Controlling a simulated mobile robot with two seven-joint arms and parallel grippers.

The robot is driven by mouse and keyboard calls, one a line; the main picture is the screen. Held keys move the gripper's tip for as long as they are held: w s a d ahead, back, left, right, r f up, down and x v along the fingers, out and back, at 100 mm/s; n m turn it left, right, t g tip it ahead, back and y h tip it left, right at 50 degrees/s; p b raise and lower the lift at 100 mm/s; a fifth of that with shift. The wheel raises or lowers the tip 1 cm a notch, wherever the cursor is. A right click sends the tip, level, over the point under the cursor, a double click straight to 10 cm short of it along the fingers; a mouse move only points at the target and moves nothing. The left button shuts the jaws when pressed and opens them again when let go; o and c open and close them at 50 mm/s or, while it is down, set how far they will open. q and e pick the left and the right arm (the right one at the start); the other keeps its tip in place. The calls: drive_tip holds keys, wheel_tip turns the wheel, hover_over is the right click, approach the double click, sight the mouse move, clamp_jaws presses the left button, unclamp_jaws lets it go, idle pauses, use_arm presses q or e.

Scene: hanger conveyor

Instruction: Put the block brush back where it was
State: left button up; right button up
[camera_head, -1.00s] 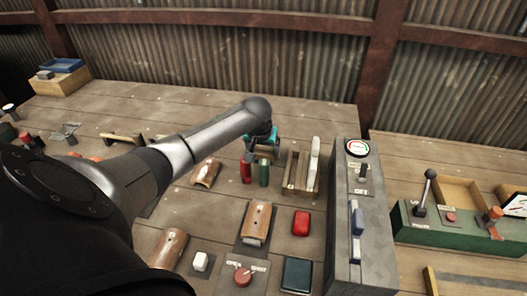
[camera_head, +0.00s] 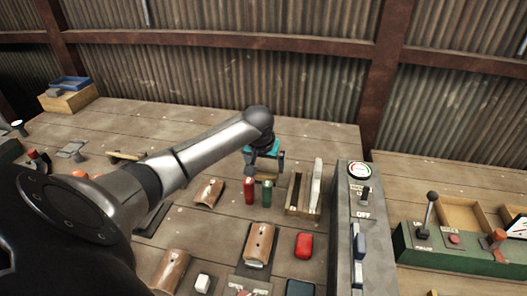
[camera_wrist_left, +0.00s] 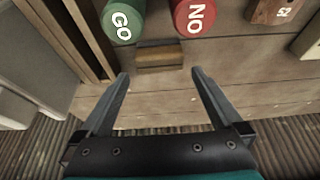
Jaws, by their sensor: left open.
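A small two-tone wooden block (camera_wrist_left: 158,56), which looks like the block brush, rests on the table in the left wrist view. It lies beside a green cylinder marked GO (camera_wrist_left: 124,20) and a red cylinder marked NO (camera_wrist_left: 195,17). My left gripper (camera_wrist_left: 160,80) is open, with its fingertips to either side and just short of the block, not touching it. In the head view my left gripper (camera_head: 264,158) is behind the red cylinder (camera_head: 250,190) and the green cylinder (camera_head: 267,193). My right gripper is not in view.
A slotted wooden rack (camera_head: 293,193) with a pale upright slab (camera_head: 316,183) stands right of the cylinders. A grey control box (camera_head: 346,225) is further right. A curved wooden piece (camera_head: 208,193) lies to the left. The table behind the gripper is clear.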

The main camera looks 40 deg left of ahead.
use_arm(q)
drive_tip(key=p+v, duration=0.1)
drive_tip(key=v, duration=0.6)
idle(0.3)
